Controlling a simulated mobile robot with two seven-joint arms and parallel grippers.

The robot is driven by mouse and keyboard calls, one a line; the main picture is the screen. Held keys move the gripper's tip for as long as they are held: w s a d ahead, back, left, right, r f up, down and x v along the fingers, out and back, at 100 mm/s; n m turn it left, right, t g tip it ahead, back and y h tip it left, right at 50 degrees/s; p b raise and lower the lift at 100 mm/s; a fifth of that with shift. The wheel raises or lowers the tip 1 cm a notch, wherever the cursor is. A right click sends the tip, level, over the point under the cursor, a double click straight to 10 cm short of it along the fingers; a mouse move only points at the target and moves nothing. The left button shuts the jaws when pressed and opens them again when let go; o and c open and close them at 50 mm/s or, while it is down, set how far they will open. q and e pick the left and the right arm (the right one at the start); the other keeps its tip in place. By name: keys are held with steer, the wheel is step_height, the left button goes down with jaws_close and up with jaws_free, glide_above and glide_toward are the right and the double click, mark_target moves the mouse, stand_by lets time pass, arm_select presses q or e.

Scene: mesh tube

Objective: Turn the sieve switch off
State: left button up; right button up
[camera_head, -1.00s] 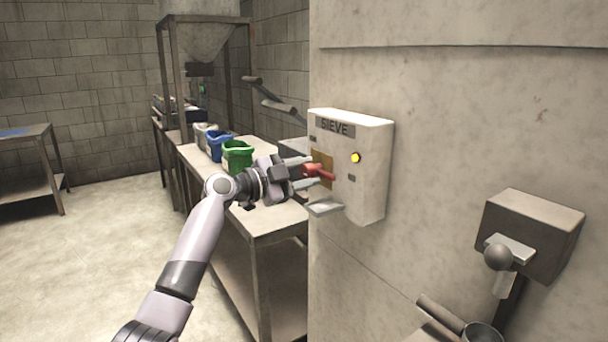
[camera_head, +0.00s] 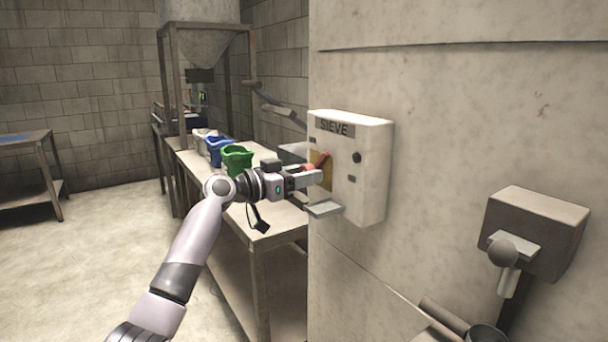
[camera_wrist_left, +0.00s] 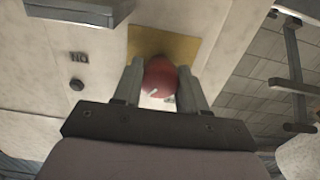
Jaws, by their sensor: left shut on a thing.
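The sieve switch box (camera_head: 365,185) is a white box on the concrete wall, labelled SIEVE. Its red switch handle (camera_head: 322,160) stands on a yellow plate (camera_head: 327,178); the part in view slants upward. The round lamp (camera_head: 357,157) on the box front is dark. My left gripper (camera_head: 312,179) is at the box's left part, shut on the red handle. In the left wrist view the handle's red rounded end (camera_wrist_left: 160,76) sits between the two fingers, with the yellow plate behind it. My right gripper is not in view.
A metal table (camera_head: 262,222) with green (camera_head: 237,159), blue (camera_head: 216,151) and white containers stands behind my arm. A grey lever box (camera_head: 535,235) is on the wall at right.

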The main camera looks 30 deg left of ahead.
arm_select(q)
steer(key=n+p, duration=0.1)
steer(key=n, duration=0.2)
steer(key=shift+f+n, duration=0.1)
steer(key=shift+n, duration=0.3)
steer(key=shift+d+n+p, duration=0.1)
steer(key=shift+n+p, duration=0.7)
steer(key=shift+n, duration=1)
steer(key=shift+f, duration=0.15)
steer(key=o, duration=1.1)
steer(key=shift+c, duration=0.2)
steer(key=shift+s, duration=0.1)
